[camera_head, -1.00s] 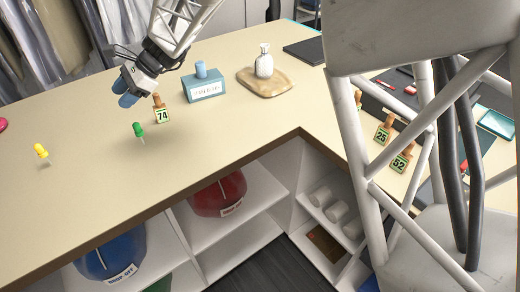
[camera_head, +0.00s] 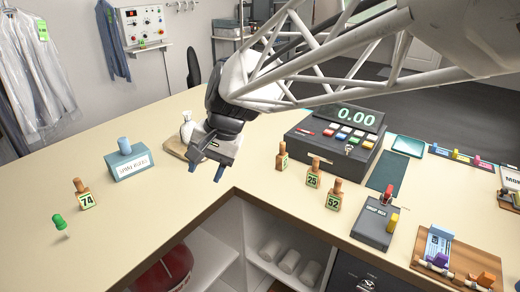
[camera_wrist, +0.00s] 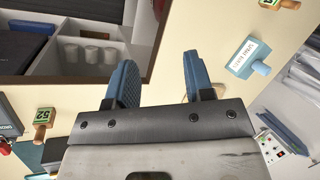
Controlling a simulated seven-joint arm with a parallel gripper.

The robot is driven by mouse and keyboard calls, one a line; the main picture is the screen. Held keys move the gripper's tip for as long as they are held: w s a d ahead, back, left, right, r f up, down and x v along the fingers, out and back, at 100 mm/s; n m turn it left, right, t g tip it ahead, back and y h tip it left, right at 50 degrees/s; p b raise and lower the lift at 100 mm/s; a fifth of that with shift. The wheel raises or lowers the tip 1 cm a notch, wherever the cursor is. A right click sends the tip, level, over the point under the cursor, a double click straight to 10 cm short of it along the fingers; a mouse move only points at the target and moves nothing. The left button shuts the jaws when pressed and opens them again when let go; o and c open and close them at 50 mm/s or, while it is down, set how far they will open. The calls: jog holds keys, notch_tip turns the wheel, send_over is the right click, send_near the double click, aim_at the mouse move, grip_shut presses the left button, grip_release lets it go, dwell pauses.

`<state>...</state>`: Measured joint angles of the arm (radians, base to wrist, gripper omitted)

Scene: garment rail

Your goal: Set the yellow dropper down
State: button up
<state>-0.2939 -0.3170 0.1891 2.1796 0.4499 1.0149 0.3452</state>
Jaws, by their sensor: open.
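I see no yellow dropper in either current view. A green one of similar shape (camera_head: 58,222), with a round head and a thin pale tip, stands at the left of the counter (camera_head: 110,228). My gripper (camera_head: 207,167) is above the counter near its inner corner, to the right of the green dropper. Its two blue fingers are apart. In the wrist view my gripper (camera_wrist: 160,82) shows nothing between its fingers.
A numbered 74 stamp (camera_head: 82,194), a blue sign box (camera_head: 129,162) and a white bag (camera_head: 187,128) stand left of the gripper. Stamps 25 (camera_head: 313,172) and 52 (camera_head: 334,194), a register (camera_head: 333,140) and a grey device (camera_head: 374,225) are right. Open shelves lie below the counter edge.

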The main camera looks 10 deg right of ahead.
jog(key=s+d+f+n+t+h, duration=0.1)
jog(key=s+d+f+h, duration=0.1)
jog(key=s+d, duration=0.6)
jog(key=s+d+f+n+t+h, duration=0.1)
jog(key=s+d+f+n+h, duration=0.1)
jog(key=s+d, duration=0.6)
jog(key=d, duration=0.5)
jog(key=shift+t+h, duration=0.3)
jog(key=shift+h, duration=0.1)
